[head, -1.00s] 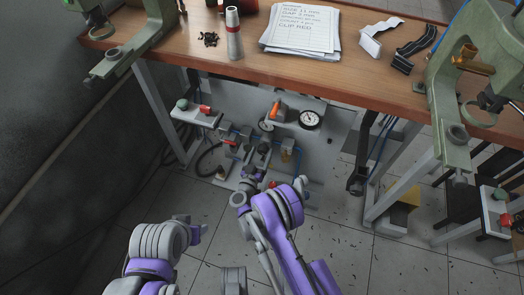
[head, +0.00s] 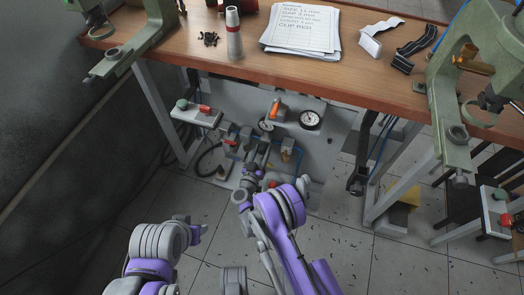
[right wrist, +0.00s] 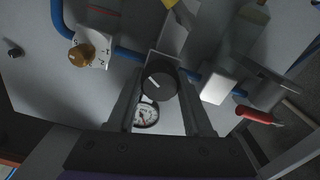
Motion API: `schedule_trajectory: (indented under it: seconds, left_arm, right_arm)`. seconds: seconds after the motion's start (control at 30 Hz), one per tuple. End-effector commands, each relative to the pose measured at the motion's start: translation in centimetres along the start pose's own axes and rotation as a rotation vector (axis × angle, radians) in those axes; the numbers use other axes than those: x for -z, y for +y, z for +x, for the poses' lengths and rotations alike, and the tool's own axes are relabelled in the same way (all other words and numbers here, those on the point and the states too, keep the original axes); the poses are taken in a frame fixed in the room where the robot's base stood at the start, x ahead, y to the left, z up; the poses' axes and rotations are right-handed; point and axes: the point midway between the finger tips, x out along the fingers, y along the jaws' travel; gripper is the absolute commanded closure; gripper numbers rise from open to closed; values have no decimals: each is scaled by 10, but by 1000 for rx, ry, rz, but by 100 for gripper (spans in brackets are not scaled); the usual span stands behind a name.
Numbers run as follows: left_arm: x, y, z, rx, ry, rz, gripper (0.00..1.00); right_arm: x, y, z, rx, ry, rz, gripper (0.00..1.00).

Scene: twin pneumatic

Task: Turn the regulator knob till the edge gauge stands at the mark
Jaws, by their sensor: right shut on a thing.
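The regulator knob (right wrist: 160,82) is a dark round knob with a white line on its face, in the right wrist view. My right gripper (right wrist: 160,98) has its two fingers on either side of the knob and is shut on it. A small white-faced gauge (right wrist: 146,115) shows between the fingers; its needle is too small to read surely. In the head view, my right gripper (head: 257,158) reaches in among the fittings under the bench and partly hides the knob. A small gauge (head: 267,125) and a larger round gauge (head: 311,119) show behind it.
The wooden bench (head: 200,62) overhangs the panel. Blue tubing (right wrist: 126,54), a brass knob (right wrist: 81,55) and a red-handled lever (right wrist: 258,115) sit close around the fingers. A bench leg (head: 398,180) stands at right.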

Motion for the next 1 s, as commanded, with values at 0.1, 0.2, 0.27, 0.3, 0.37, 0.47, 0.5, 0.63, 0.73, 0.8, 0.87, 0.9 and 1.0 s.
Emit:
schedule_trajectory:
  seconds: [0.1,0.2,0.27,0.3,0.37,0.47,0.5,0.63,0.73,0.8,0.87,0.9,1.0]
  left_arm:
    - [-5,0,14,0,-5,0,51]
    - [-6,0,19,0,-7,0,51]
    - [-6,0,18,0,-7,0,51]
    - [-6,0,18,0,-7,0,51]
    - [-6,0,17,0,-6,0,51]
    - [-6,0,17,0,-6,0,51]
    - [-6,0,17,0,-6,0,51]
    - [-6,0,17,0,-6,0,51]
    - [-6,0,17,0,-6,0,51]
    - [-6,0,17,0,-6,0,51]
    - [-6,0,17,0,-6,0,51]
    - [-6,0,17,0,-6,0,51]
    - [-6,0,17,0,-6,0,51]
  right_arm:
    - [-3,-1,0,0,0,55,100]
    - [-2,-1,0,0,0,91,100]
    - [-1,0,0,0,0,99,100]
    - [0,0,0,0,1,99,100]
    - [0,0,0,0,1,99,100]
    - [0,0,0,0,0,98,100]
    - [0,0,0,0,0,98,44]
    - [0,0,0,0,1,98,21]
    - [0,0,0,0,1,98,19]
    - [0,0,0,0,1,97,19]
    - [0,0,0,0,1,97,19]
    - [0,0,0,0,1,97,19]
    - [0,0,-5,1,1,97,19]
